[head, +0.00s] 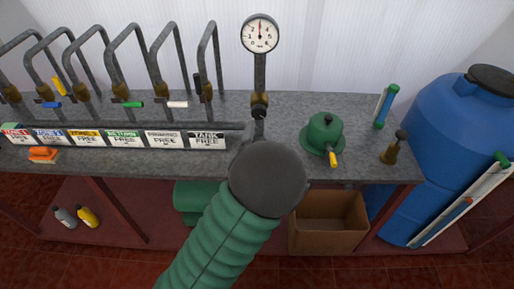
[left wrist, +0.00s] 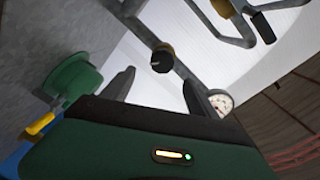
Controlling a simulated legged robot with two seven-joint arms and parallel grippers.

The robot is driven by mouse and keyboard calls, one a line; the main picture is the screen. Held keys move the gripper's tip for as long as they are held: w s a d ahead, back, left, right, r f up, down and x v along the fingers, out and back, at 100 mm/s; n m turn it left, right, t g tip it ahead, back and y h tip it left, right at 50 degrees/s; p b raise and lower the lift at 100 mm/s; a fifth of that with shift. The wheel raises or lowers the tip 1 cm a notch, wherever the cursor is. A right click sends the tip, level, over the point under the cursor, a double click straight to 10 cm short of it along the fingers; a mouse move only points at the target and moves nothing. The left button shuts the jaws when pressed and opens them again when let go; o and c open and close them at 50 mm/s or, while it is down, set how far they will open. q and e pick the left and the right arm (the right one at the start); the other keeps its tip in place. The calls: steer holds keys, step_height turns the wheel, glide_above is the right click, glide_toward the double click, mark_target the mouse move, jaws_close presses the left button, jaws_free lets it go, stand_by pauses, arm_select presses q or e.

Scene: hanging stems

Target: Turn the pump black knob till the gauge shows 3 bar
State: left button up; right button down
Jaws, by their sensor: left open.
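The round white gauge (head: 260,34) tops an upright grey pipe; a red line on its dial points straight up, but the reading is too small to be sure of. Low on this pipe is a brass fitting with a black knob (head: 260,99). The left wrist view shows the black knob (left wrist: 161,60) ahead, between the lines of the fingers and apart from them, and the gauge (left wrist: 220,102) right of the right finger. My left gripper (left wrist: 160,82) is open and empty. In the head view my dark wrist mostly hides the left gripper (head: 246,138). My right gripper is out of view.
A green dome with a yellow handle (head: 323,134) and a brass piece (head: 394,148) stand right of my left arm. Bent pipes with coloured handles (head: 125,60) rise on the left above labelled plates (head: 125,138). A blue barrel (head: 450,130) stands right of the bench.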

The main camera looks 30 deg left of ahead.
mark_target(259, 114)
arm_select(q)
steer(key=p+v, duration=0.2)
steer(key=v, duration=0.3)
steer(key=shift+d+p, duration=0.2)
steer(key=shift+p, duration=0.1)
steer(key=shift+f, duration=0.1)
steer(key=w+a+n+b, duration=0.1)
steer(key=w+a+n, duration=0.2)
steer(key=w+n, duration=0.1)
steer(key=w+a+n+y+b, duration=0.1)
steer(key=w+a+n+b, duration=0.1)
steer(key=w+n, duration=0.3)
steer(key=w+a+n+y+b, duration=0.1)
steer(key=w+a+n, duration=0.3)
steer(key=w+n, duration=0.1)
steer(key=shift+w+f+g, duration=0.2)
steer(key=shift+w+g, duration=0.1)
steer(key=shift+w, duration=0.1)
steer(key=shift+c, duration=0.3)
